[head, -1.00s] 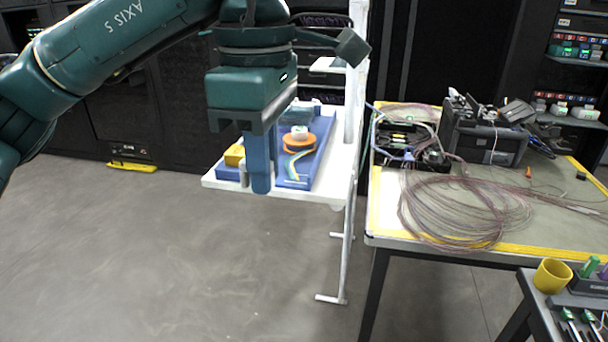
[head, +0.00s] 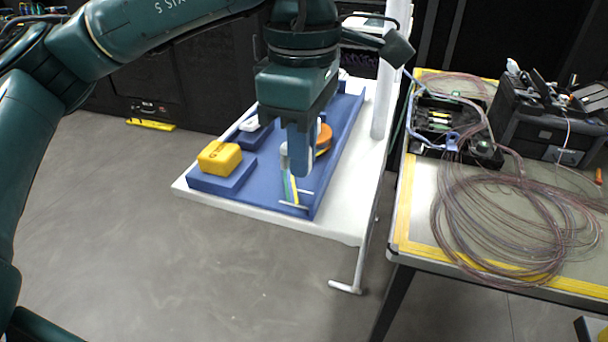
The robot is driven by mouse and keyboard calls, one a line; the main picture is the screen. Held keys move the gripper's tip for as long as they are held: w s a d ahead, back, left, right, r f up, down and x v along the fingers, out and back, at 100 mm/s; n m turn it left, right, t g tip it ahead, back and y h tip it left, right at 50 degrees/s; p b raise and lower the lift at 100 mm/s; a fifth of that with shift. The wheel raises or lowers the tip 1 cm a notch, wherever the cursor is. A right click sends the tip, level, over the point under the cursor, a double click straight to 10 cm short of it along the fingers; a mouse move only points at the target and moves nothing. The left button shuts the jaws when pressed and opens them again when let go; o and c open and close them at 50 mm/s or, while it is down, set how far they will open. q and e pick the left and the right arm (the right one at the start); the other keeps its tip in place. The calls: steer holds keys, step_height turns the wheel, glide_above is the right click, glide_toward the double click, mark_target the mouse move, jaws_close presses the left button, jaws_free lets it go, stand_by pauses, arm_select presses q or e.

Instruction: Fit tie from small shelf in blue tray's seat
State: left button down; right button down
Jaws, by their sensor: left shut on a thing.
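The blue tray (head: 262,186) lies on a white stand top (head: 340,217). My left gripper (head: 303,172) points down over the tray's right part, its blue fingers closed. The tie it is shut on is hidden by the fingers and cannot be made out. Yellow and green strips (head: 291,190) show beside and below the fingertips, with a thin silver bar (head: 293,206) near the tray's front edge. Whether the fingertips touch the tray I cannot tell. A small white shelf (head: 366,21) shows partly behind my arm. My right gripper is out of view.
On the tray are a yellow box (head: 219,158), a small white piece (head: 249,124) and an orange spool (head: 323,138) partly behind my fingers. A white post (head: 392,80) stands at right. Beyond it, a table holds coiled fibre (head: 510,225) and a black splicer (head: 540,122).

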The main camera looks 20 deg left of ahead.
mark_target(304, 199)
arm_select(q)
steer(key=shift+w+f, duration=0.1)
steer(key=shift+f, duration=2.2)
steer(key=shift+f, duration=0.25)
steer(key=c, duration=1.4)
jaws_free()
steer(key=shift+r, duration=0.1)
steer(key=shift+c, duration=0.2)
step_height(304, 199, up, 12)
steer(key=shift+r, duration=0.2)
